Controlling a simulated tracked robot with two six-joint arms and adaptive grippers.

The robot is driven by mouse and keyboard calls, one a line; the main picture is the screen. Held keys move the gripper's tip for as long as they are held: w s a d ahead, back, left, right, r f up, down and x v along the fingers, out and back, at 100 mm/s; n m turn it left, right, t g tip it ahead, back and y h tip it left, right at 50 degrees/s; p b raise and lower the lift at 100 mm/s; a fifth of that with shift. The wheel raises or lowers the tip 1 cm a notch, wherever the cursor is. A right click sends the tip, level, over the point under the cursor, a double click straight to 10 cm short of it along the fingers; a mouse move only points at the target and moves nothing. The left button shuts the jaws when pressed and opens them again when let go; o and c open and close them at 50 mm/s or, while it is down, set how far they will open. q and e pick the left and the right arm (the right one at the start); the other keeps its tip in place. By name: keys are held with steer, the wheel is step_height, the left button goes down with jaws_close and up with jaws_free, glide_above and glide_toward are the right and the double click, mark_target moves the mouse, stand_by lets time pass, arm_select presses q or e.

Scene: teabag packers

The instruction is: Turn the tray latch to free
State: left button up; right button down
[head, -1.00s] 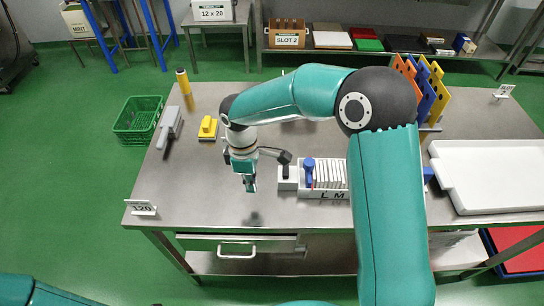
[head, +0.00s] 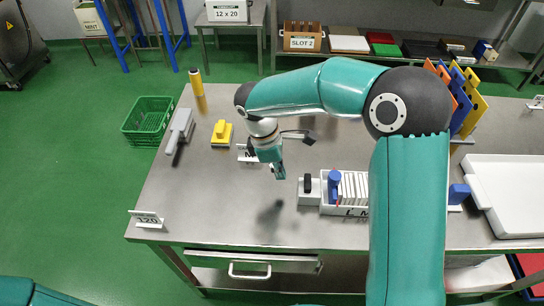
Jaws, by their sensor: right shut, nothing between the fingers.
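A white tray (head: 345,210) marked with letters stands on the steel table, with a row of white packets in it. At its left end is a pale block with a small black upright piece (head: 307,183). A blue upright piece (head: 333,186) stands just right of that; I cannot tell which of these is the latch. My right gripper (head: 280,174) is shut and empty, pointing down above the table. In the picture it is left of the block and apart from it. My right arm hides the tray's right part. My left gripper is out of view.
A yellow block (head: 222,133), a grey tool (head: 179,131) and a yellow cylinder (head: 197,82) stand at the table's left. A "120" sign (head: 147,219) is at the front left corner. A large white tray (head: 515,190) lies right. The front left tabletop is clear.

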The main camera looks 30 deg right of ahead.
mark_target(300, 182)
arm_select(q)
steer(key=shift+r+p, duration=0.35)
steer(key=shift+p, duration=0.05)
arm_select(e)
steer(key=shift+s+d+f, duration=0.3)
steer(key=shift+s+d, duration=0.3)
steer(key=shift+d, duration=0.3)
steer(key=shift+s+d+f, duration=0.25)
steer(key=shift+s+d, duration=0.35)
steer(key=shift+d, duration=0.3)
steer(key=shift+a, duration=0.1)
steer(key=shift+w, duration=0.1)
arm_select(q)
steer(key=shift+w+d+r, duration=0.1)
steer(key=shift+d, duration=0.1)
arm_select(e)
steer(key=shift+d+m, duration=0.25)
steer(key=shift+m, duration=0.15)
